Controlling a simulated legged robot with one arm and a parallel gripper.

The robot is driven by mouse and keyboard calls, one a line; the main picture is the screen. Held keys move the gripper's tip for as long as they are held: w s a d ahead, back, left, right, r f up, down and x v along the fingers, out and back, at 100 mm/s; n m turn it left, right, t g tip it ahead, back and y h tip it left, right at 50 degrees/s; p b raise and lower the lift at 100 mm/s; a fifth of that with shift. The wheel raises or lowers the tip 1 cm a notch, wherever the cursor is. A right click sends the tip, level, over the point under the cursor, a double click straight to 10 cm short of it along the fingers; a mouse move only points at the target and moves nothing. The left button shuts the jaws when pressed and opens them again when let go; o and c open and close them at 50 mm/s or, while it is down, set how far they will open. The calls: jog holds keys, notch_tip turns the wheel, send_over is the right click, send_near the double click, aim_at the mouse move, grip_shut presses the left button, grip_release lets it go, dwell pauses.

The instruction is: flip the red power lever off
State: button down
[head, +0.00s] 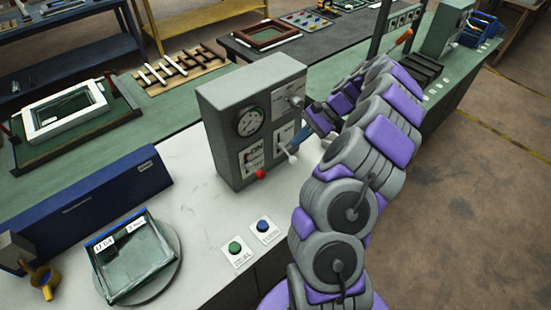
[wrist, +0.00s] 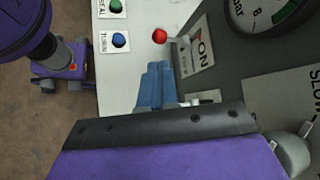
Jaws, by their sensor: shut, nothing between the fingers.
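The red power lever (head: 260,174) has a round red knob that sticks out at the low end of its white ON plate (head: 251,158), on the front of a grey control box. In the wrist view the red knob (wrist: 159,36) is beyond my fingertips, beside the ON plate (wrist: 197,47). My gripper (head: 300,138) is at the right part of the box front, to the right of the red lever and apart from it. Its blue fingers (wrist: 158,66) are together and empty, pointing toward the red knob. The lever's pivot is hard to make out.
A white-knobbed lever (head: 292,158) is close beside my gripper. A gauge (head: 248,121) is above the ON plate. Green (head: 235,247) and blue (head: 263,226) buttons sit on the bench in front. A glass-sided tray (head: 135,257) stands at left. The white bench before the box is mostly clear.

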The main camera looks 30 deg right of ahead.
aim_at(264, 172)
jog(key=x, duration=0.6)
jog(key=b+x, duration=0.1)
jog(key=x, duration=0.6)
jog(key=shift+w+d+f, duration=0.1)
jog(key=shift+d+f, duration=0.05)
jog(key=shift+f, duration=0.1)
jog(key=shift+d+f+b, duration=0.15)
jog(key=shift+f+b, duration=0.05)
jog(key=shift+b, duration=0.15)
jog(key=f, duration=0.1)
jog(key=s+f+t+b, duration=0.1)
jog(key=f+n+t+b, duration=0.1)
jog(key=f, duration=0.1)
jog(key=shift+s+d+f+y, duration=0.1)
jog(key=shift+s+d+y, duration=0.2)
jog(key=shift+y, duration=0.1)
